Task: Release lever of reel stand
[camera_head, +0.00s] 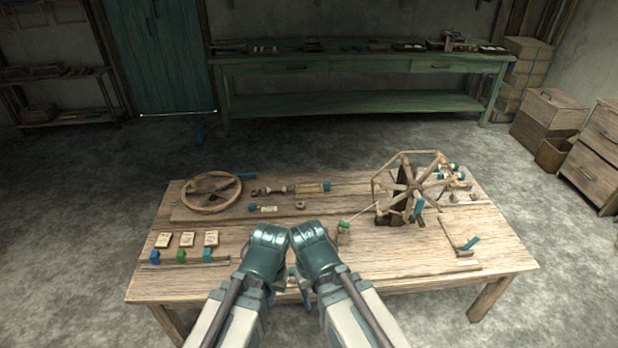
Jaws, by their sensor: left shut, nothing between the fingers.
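The reel stand (397,210) is on the right half of the wooden table, with a many-spoked wooden reel (411,188) on it. A small teal piece (418,209) at the reel's lower right looks like a lever handle, but I cannot tell for sure. My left gripper (268,238) is shut and empty over the middle front of the table. My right gripper (313,238) is close beside it on the right; its fingers are too hidden to tell their state. Both grippers are left of the reel stand and apart from it.
A wooden wheel (212,207) lies at the table's back left. Small cards (187,239) and coloured blocks (181,256) sit at the left. A teal-handled tool (470,243) lies at the right.

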